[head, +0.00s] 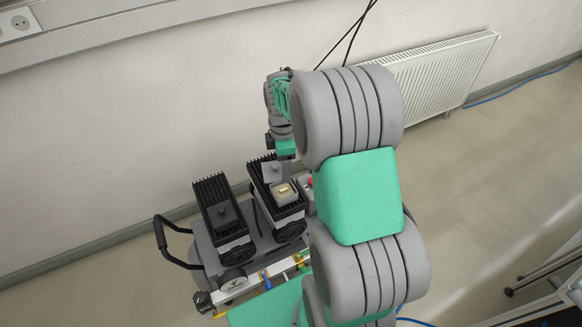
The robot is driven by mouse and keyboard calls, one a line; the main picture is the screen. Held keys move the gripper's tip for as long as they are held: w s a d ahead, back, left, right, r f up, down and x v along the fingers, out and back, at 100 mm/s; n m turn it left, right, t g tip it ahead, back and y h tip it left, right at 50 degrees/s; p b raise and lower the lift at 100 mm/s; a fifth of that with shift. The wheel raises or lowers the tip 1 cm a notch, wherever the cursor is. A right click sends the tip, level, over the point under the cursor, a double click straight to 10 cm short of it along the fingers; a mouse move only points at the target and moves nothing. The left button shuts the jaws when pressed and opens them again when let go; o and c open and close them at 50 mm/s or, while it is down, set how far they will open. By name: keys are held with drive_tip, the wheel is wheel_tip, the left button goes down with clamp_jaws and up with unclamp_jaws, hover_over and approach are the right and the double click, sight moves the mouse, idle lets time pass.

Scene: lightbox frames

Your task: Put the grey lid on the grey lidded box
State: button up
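The grey box (284,193) is small and squarish and stands open on the right black ribbed unit. Something light tan shows inside it. A flat grey piece that looks like the lid (270,171) is just behind and left of the box, beside my gripper. My gripper (286,175) points down right behind the box, close to both. Its fingertips are too small and partly hidden, so I cannot tell whether it is open or holds the lid.
The right black ribbed unit (262,187) and a left one (211,192) stand on a grey cart (203,243) with a black handle (160,238). A small dark grey piece (224,211) lies on the left unit. A radiator (440,80) hangs on the wall behind.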

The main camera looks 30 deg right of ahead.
drive_tip(key=f+n+b, duration=0.1)
drive_tip(key=f, duration=0.2)
drive_tip(key=d+f+n+b, duration=0.1)
drive_tip(key=f, duration=0.1)
drive_tip(key=d+f+n+b, duration=0.1)
drive_tip(key=f+b, duration=0.1)
drive_tip(key=f, duration=0.1)
drive_tip(key=shift+w+f, duration=0.1)
drive_tip(key=shift+f, duration=0.6)
drive_tip(key=shift+d+f, duration=0.15)
idle(1.5)
drive_tip(key=o, duration=1.4)
drive_tip(key=shift+o, duration=0.5)
